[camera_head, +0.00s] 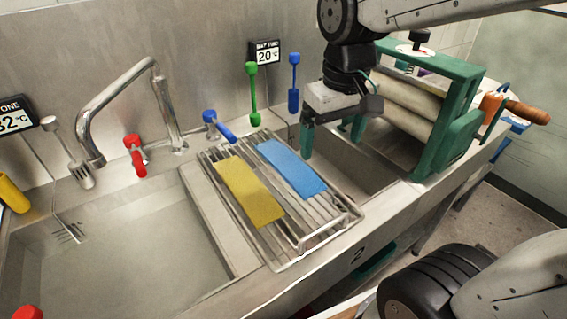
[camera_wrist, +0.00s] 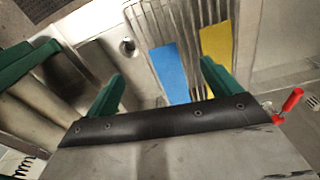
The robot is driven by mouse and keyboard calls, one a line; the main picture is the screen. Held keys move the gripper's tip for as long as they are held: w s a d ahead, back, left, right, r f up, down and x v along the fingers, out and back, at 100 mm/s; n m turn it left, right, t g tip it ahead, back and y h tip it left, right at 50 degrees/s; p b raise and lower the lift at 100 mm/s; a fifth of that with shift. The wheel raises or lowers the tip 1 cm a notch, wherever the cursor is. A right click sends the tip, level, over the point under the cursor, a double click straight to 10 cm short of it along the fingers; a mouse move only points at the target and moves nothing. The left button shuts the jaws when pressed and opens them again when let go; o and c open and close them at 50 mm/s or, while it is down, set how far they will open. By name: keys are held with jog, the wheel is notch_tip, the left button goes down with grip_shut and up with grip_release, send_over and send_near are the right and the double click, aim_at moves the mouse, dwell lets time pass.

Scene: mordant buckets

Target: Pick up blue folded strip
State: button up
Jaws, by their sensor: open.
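The blue folded strip (camera_head: 291,169) lies flat on a metal wire rack (camera_head: 318,228) that spans the sinks. A yellow strip (camera_head: 248,191) lies beside it on the left. My gripper (camera_head: 332,140) is open and empty, above the right basin, to the right of and behind the blue strip, apart from it. In the wrist view the blue strip (camera_wrist: 171,70) shows beyond the gap between my green fingers (camera_wrist: 160,85), closer to the right finger. The yellow strip (camera_wrist: 217,50) is further right there.
A green wringer with pale rollers (camera_head: 408,105) stands right of my gripper. A curved faucet (camera_head: 120,100) with red (camera_head: 135,155) and blue (camera_head: 217,126) taps is behind. The large left basin (camera_head: 110,240) looks empty. Green (camera_head: 252,95) and blue (camera_head: 294,85) tools stand at the back wall.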

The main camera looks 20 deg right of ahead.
jog(key=n, duration=0.1)
send_near(288, 163)
jog(key=shift+w+d+f+g, duration=0.2)
jog(key=shift+w+g, duration=0.1)
jog(key=shift+g, duration=0.1)
jog(key=shift+w+f, duration=0.1)
jog(key=shift+f, duration=0.2)
notch_tip(288, 163, down, 7)
jog(key=shift+w+a+f, duration=0.1)
jog(key=shift+a+f, duration=0.05)
jog(key=c, duration=1.1)
